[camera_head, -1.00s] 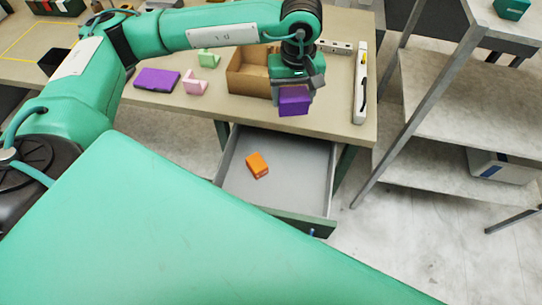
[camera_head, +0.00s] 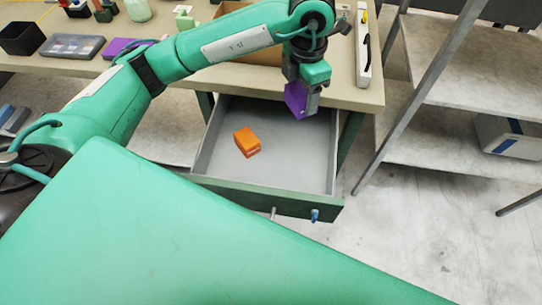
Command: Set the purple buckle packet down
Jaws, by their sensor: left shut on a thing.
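The purple buckle packet (camera_head: 295,99) is held in my left gripper (camera_head: 303,98), in front of the table's front edge. In the picture it overlaps the back right part of the open drawer (camera_head: 222,160). The gripper is shut on the packet, with fingers on both sides of it. I cannot tell how high the packet hangs above the drawer floor. An orange packet (camera_head: 247,142) lies in the drawer, left of the purple packet. My right gripper is out of view.
The table (camera_head: 345,92) carries a cardboard box (camera_head: 262,56) partly behind my arm, a white strip (camera_head: 363,55) and a flat purple item (camera_head: 118,47). A grey shelf rack (camera_head: 455,75) stands to the right. The drawer's front has a blue-tipped handle (camera_head: 315,215).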

